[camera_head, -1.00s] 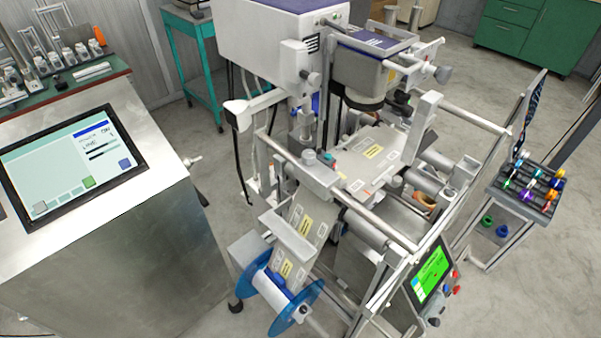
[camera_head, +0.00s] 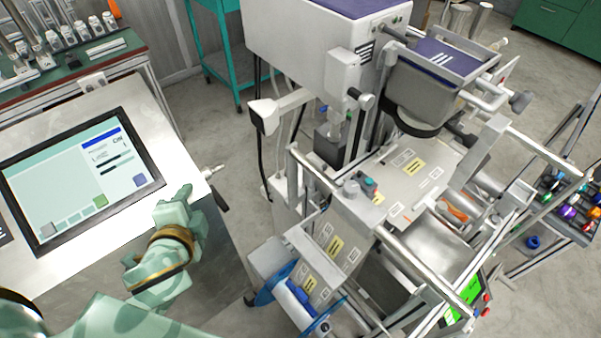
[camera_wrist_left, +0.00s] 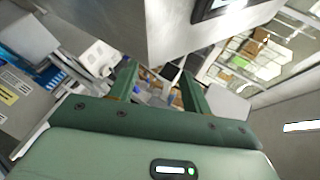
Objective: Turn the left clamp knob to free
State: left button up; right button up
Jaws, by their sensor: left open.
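The web-handling machine has a grey clamp block (camera_head: 345,209) across the label web at its left side. A small grey round knob (camera_head: 352,187) and a teal-and-red piece (camera_head: 370,184) sit on top of it; which way the knob is turned is too small to tell. My left gripper (camera_head: 186,194), pale green, is beside the metal cabinet, well left of the clamp and apart from it. In the left wrist view its two green fingers (camera_wrist_left: 157,85) are spread with nothing held between them. My right gripper is not in view.
The cabinet with a touchscreen (camera_head: 80,175) stands left, with a black-handled lever (camera_head: 217,188) on its side facing the machine. A blue-flanged reel (camera_head: 268,286) is low at the machine's front. A frame rail (camera_head: 425,268) slopes along the right. Floor shows between cabinet and machine.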

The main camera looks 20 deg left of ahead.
aim_at(344, 189)
pick_arm(q)
jog(key=w+d+r+m+t+h, duration=0.5)
jog(key=d+r+m+t+h, duration=0.35)
jog(key=m, duration=0.85)
jog(key=s+d+f+m+g+h, duration=0.1)
jog(key=s+d+m+g+h, duration=0.3)
jog(key=m, duration=0.5)
jog(key=s+d+f+m+g+h, duration=0.1)
jog(key=d+m+g+h, duration=0.45)
jog(key=m+h, duration=0.2)
jog(key=shift+m, duration=0.45)
jog(key=p+x, duration=0.1)
jog(key=x, duration=0.3)
jog(key=p+x, duration=0.2)
jog(key=x, duration=0.3)
jog(key=p+x, duration=0.1)
jog(key=x, duration=0.4)
jog(key=shift+w+f, duration=0.2)
jog(key=shift+f, duration=0.15)
jog(key=shift+w+d, duration=0.35)
jog(key=shift+d, duration=0.25)
